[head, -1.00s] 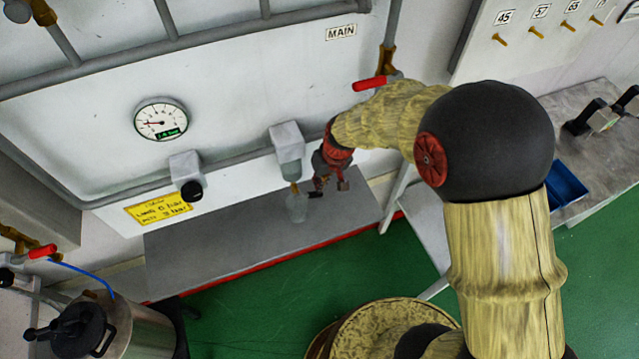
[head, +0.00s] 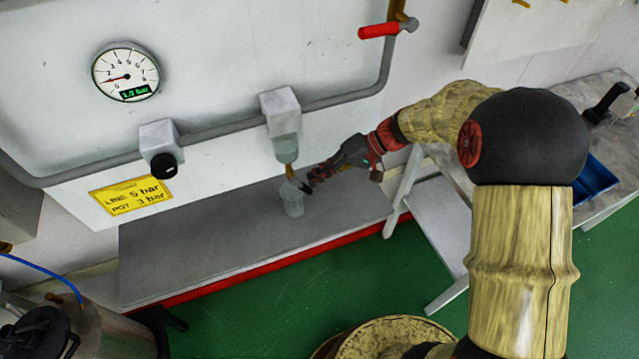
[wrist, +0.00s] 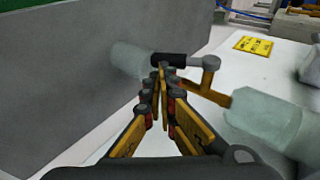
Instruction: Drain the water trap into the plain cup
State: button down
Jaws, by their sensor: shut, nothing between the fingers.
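The water trap (head: 285,147) has a clear bowl under a grey block on the white panel; its bowl shows at the right of the wrist view (wrist: 265,118). A brass drain (wrist: 211,80) with a black lever (wrist: 170,60) comes out of the bowl. The clear plain cup (head: 292,202) stands on the grey shelf under the drain and shows at the left of the wrist view (wrist: 130,60). My gripper (head: 307,184) is shut and empty, right of the drain. Its tips (wrist: 163,72) are close to the lever; I cannot tell whether they touch.
The grey shelf (head: 190,240) is otherwise clear. A black regulator knob (head: 163,166) and a yellow note (head: 131,196) are left of the trap. A gauge (head: 126,73) reads 1.0 bar. A red-handled valve (head: 378,31) is above right. A metal pot (head: 105,335) stands lower left.

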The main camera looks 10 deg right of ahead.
jog(key=shift+s+a+f+m+g+y+b, duration=0.2)
jog(key=shift+a+f+y+b, duration=0.3)
jog(key=shift+f+y+b, duration=0.35)
jog(key=shift+s+a+f+m+g+y+b, duration=0.15)
jog(key=shift+a+f+y+b, duration=0.35)
jog(key=shift+y+b, duration=0.5)
